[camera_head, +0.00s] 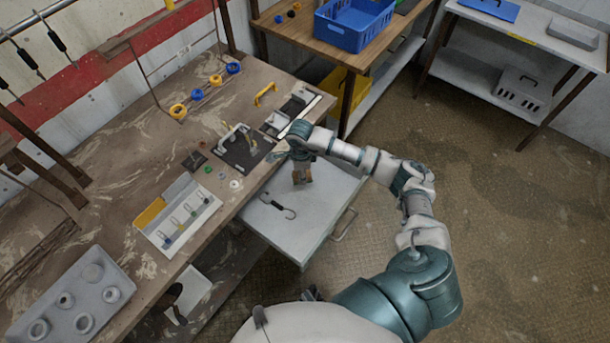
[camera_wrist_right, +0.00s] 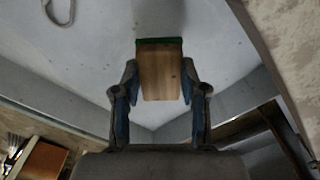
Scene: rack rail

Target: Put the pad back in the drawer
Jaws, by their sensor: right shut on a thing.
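The pad (camera_head: 302,173) is a brown wooden block; in the right wrist view it (camera_wrist_right: 160,75) shows a green strip along its far edge. My right gripper (camera_head: 300,157) is shut on it, with a finger on each side in the right wrist view (camera_wrist_right: 160,100). The pad is over the pulled-out grey drawer (camera_head: 312,222), near its back by the bench edge. I cannot tell whether the pad touches the drawer floor. My left gripper is not in view.
A dark hook-shaped item (camera_head: 278,206) lies in the drawer, left of the pad. The drawer floor around them is clear. The bench (camera_head: 215,133) above holds several small tools and a grey tray of cups (camera_head: 75,300). A blue basket (camera_head: 352,25) stands on another table.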

